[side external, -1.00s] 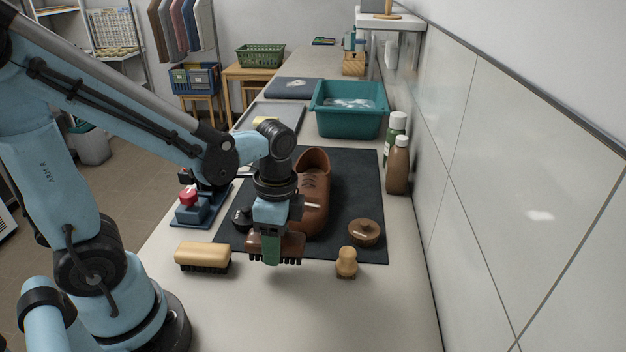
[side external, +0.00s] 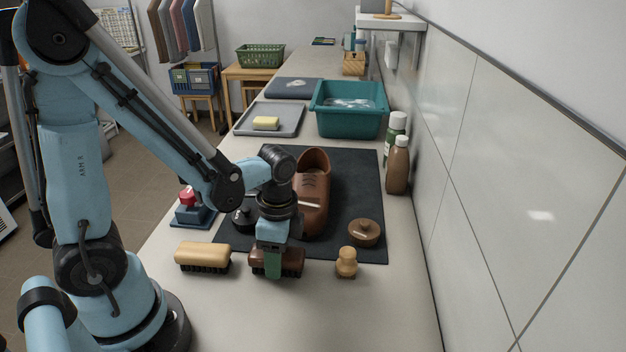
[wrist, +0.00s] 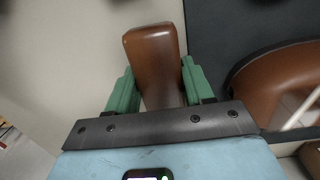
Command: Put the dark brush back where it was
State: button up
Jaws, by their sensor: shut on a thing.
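The dark brush (side external: 292,262) has a reddish-brown back and dark bristles. My gripper (side external: 272,266) is shut on it, with one green finger in front of its middle in the side view. The brush is low at the counter, by the front edge of the dark mat; whether its bristles touch the counter I cannot tell. In the wrist view the brown back of the brush (wrist: 155,55) shows between the green fingers (wrist: 158,92). A light wooden brush (side external: 203,255) lies to its left. A small round-headed light brush (side external: 346,262) stands to its right.
A brown shoe (side external: 314,190) stands on the dark mat (side external: 362,180) just behind my gripper. A round brown tin (side external: 364,232) is on the mat at right. A dark round item (side external: 243,218) and a device with a red knob (side external: 188,200) are at left. The front counter (side external: 300,315) is clear.

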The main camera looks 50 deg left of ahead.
jog(key=o, duration=1.1)
jog(key=shift+f, duration=0.1)
jog(key=shift+w+r+n+t, duration=0.45)
jog(key=shift+r+n+t, duration=1)
jog(key=shift+r, duration=0.75)
jog(key=shift+w+r+n+t, duration=0.45)
jog(key=shift+r+n+t, duration=0.95)
jog(key=shift+r, duration=0.75)
jog(key=shift+w+r+n+t, duration=0.45)
jog(key=shift+r+n+t, duration=0.7)
jog(key=shift+r+n, duration=0.85)
jog(key=shift+r+m, duration=0.2)
jog(key=shift+m, duration=0.05)
